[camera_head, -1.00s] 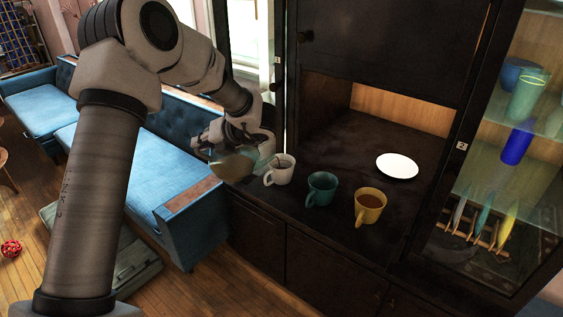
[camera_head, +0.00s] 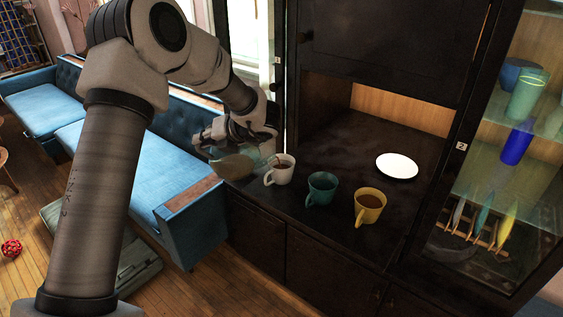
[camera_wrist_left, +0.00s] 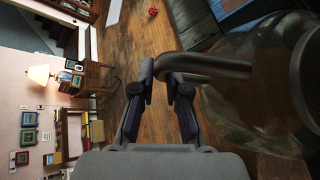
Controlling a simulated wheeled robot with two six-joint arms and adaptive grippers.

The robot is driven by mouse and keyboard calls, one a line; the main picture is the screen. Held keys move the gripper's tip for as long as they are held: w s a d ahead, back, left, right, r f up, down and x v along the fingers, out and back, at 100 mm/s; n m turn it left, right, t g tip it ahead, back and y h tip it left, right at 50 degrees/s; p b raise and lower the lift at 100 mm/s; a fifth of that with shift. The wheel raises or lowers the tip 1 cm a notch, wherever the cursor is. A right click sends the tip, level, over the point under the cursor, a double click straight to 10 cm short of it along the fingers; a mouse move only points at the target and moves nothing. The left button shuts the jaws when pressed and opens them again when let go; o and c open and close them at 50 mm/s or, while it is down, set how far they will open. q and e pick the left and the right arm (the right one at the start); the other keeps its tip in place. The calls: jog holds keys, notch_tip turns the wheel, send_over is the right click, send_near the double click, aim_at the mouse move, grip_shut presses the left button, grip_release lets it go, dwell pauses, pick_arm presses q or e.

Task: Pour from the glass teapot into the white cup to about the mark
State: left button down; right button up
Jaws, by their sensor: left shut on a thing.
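My left gripper (camera_head: 208,138) is shut on the handle of the glass teapot (camera_head: 235,165). In the left wrist view the fingers (camera_wrist_left: 165,88) close around the dark handle, with the clear glass teapot body (camera_wrist_left: 262,85) at the right. The teapot is tilted, its spout side toward the white cup (camera_head: 280,174), just right of it. The white cup stands upright on the dark cabinet ledge and brownish liquid shows inside it. The mark on the cup and the exact level are too small to make out. My right gripper is not in view.
A teal cup (camera_head: 321,190) and a yellow cup (camera_head: 369,208) with brown liquid stand right of the white cup. A white plate (camera_head: 397,165) lies farther back on the ledge (camera_head: 340,150). A glass-doored cabinet stands at right, a blue sofa (camera_head: 130,160) at left.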

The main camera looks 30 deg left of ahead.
pick_arm(q)
jog(key=shift+w+r, duration=0.15)
jog(key=shift+r, duration=0.1)
jog(key=shift+w+d+r, duration=0.1)
jog(key=shift+d+r, duration=0.05)
jog(key=shift+r, duration=0.1)
jog(key=shift+f, duration=0.1)
dwell(1.1)
jog(key=shift+n+t+h, duration=0.5)
jog(key=shift+h, duration=0.1)
jog(key=f+b, duration=0.1)
jog(key=b, duration=0.1)
jog(key=s+f+b, duration=0.1)
jog(key=f+b, duration=0.1)
jog(key=s+a+f+b, duration=0.1)
jog(key=b, duration=0.1)
jog(key=shift+f, duration=0.25)
jog(key=shift+a+f, duration=0.1)
